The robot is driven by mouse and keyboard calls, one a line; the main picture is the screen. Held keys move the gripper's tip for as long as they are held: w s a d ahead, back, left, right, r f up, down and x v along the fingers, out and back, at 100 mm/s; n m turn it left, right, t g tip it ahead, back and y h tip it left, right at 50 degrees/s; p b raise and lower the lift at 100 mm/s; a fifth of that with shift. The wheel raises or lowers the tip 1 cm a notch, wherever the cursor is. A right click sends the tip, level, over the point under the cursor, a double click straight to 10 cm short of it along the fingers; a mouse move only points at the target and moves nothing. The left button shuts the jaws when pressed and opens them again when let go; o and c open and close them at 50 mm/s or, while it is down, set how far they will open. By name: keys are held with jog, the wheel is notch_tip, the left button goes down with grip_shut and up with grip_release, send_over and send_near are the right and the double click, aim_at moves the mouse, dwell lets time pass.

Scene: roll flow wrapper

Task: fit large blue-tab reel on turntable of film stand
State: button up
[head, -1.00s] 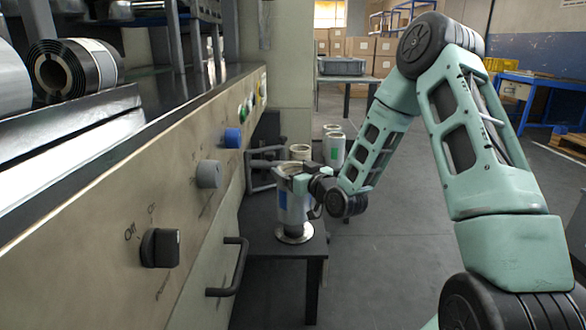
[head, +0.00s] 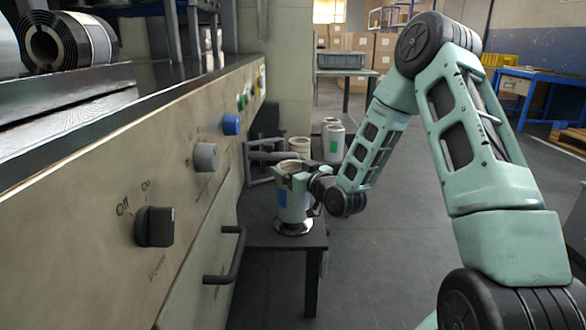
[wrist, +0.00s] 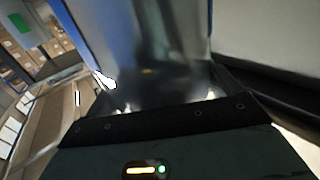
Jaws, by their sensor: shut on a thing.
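The large reel with a blue tab (head: 291,204) is a pale upright cylinder in the head view. My gripper (head: 296,178) is shut on its upper part from the right. In the wrist view the reel's shiny side with a blue edge (wrist: 150,45) fills the space in front of my gripper. A shiny round metal plate, seemingly the turntable (head: 293,229), shows just below the reel on the dark stand table (head: 260,233). I cannot tell whether the reel rests on the plate or hangs slightly above it.
A pale reel (head: 300,146) stands behind the held one. A green-tab reel (head: 334,146) stands farther back. The machine panel (head: 110,240) with knobs and a black handle (head: 228,256) runs close along the left. Open floor (head: 400,260) lies to the right.

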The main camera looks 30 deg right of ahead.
jog(key=shift+f, duration=0.2)
jog(key=shift+f+b, duration=0.35)
jog(key=shift+b, duration=0.15)
jog(key=shift+f+b, duration=0.55)
jog(key=shift+f, duration=0.15)
jog(key=o, duration=1.5)
jog(key=shift+c, duration=0.2)
jog(key=s+p, duration=1.1)
jog(key=s, duration=0.6)
jog(key=shift+s, duration=0.2)
